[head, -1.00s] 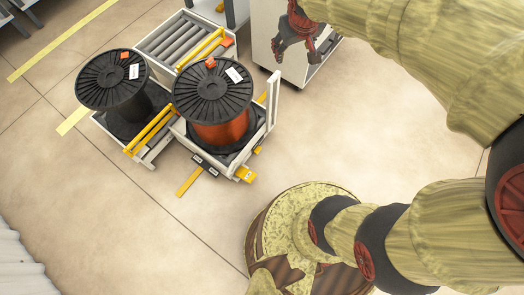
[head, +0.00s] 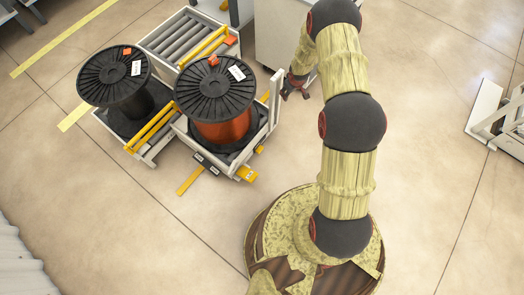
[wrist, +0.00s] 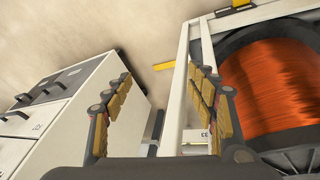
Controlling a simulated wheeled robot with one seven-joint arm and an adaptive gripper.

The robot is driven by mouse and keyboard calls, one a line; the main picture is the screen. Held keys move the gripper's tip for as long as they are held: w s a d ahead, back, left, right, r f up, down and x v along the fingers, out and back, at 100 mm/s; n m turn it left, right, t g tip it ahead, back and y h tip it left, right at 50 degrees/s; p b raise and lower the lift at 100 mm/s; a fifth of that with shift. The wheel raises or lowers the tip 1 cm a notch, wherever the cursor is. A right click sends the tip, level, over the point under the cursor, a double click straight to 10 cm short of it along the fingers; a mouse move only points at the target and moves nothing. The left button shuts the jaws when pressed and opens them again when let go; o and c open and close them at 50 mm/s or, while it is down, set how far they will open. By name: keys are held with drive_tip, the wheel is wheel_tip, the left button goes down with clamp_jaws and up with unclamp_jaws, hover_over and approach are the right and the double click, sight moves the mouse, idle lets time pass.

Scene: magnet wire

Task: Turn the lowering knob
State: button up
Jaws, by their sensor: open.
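I cannot make out the lowering knob for certain in either view. In the head view my gripper (head: 295,93) hangs just right of the white post (head: 276,90) of the cart with the copper wire spool (head: 222,130). In the wrist view my gripper (wrist: 160,76) has its two padded fingers spread apart, with nothing held between them. The cart's white frame (wrist: 176,105) runs beside the right finger, and the orange wire (wrist: 270,85) shows to its right. A white cabinet (wrist: 50,125) with dark handles stands left of the left finger.
A second black spool (head: 112,80) stands on the left. A roller conveyor (head: 183,43) lies behind the spools. The white cabinet also shows behind my arm in the head view (head: 277,38). A white frame (head: 487,110) stands at far right. The floor in front is clear.

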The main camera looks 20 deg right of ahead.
drive_tip(key=s+f, duration=0.4)
drive_tip(key=f, duration=0.9)
drive_tip(key=n+t+y+b, duration=0.1)
drive_tip(key=n+t+y, duration=0.25)
drive_tip(key=y, duration=0.25)
approach(261, 150)
drive_tip(key=w+f, duration=0.1)
drive_tip(key=b+x, duration=0.3)
drive_tip(key=x, duration=0.3)
drive_tip(key=shift+a+f, duration=0.15)
drive_tip(key=shift+a, duration=0.1)
drive_tip(key=shift+w+a+f, duration=0.25)
drive_tip(key=shift+w+f, duration=0.15)
drive_tip(key=shift+w, duration=0.05)
drive_tip(key=shift+c, duration=0.3)
drive_tip(key=c, duration=1.1)
